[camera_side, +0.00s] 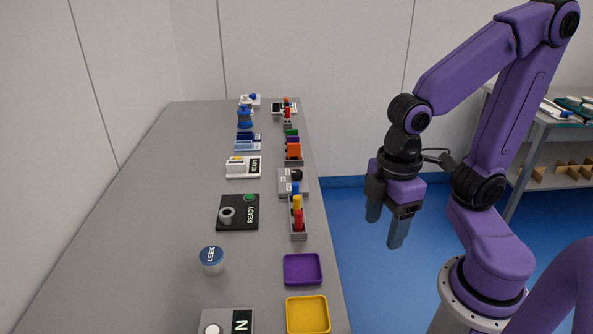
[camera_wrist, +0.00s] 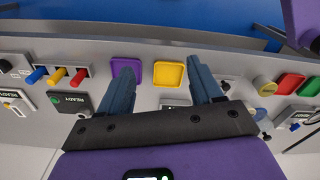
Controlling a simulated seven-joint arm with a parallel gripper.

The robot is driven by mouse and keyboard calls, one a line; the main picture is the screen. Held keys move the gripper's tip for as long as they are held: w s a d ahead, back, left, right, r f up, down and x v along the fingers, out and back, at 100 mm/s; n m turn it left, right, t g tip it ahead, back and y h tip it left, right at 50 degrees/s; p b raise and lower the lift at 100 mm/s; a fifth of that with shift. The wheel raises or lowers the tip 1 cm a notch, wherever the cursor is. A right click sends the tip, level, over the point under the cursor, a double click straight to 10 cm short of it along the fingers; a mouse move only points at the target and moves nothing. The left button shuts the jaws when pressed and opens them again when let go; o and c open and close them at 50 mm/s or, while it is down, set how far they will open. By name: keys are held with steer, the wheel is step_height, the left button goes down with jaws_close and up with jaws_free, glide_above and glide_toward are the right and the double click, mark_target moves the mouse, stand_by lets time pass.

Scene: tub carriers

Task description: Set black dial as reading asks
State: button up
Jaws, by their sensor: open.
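A black dial (camera_side: 296,175) sits on a grey plate (camera_side: 286,188) about halfway along the right edge of the bench in the side view. Any marks around it are too small to read. In the wrist view, a dark knob at the far left edge (camera_wrist: 5,66) appears to be the same dial. My gripper (camera_side: 385,225) is open and empty, in the air to the right of the bench, well apart from the dial. In the wrist view its two fingers (camera_wrist: 160,85) are spread, with nothing between them. I cannot tell which reading is asked for.
A rack of coloured pegs (camera_side: 298,218) stands just nearer than the dial. A purple tray (camera_side: 302,269) and yellow tray (camera_side: 307,315) lie nearer. A black READY panel (camera_side: 239,224) with a grey knob and a LEEK tub (camera_side: 212,261) are left. The left bench side is clear.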

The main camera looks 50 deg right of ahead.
steer(key=w+a+r+m, duration=0.2)
steer(key=w+r, duration=0.1)
steer(key=w, duration=1)
steer(key=m, duration=0.4)
glide_above(296, 171)
step_height(296, 171, down, 2)
step_height(296, 171, down, 17)
steer(key=shift+a+f, duration=0.1)
steer(key=shift+a, duration=0.05)
steer(key=c, duration=1.1)
steer(key=shift+o, duration=0.2)
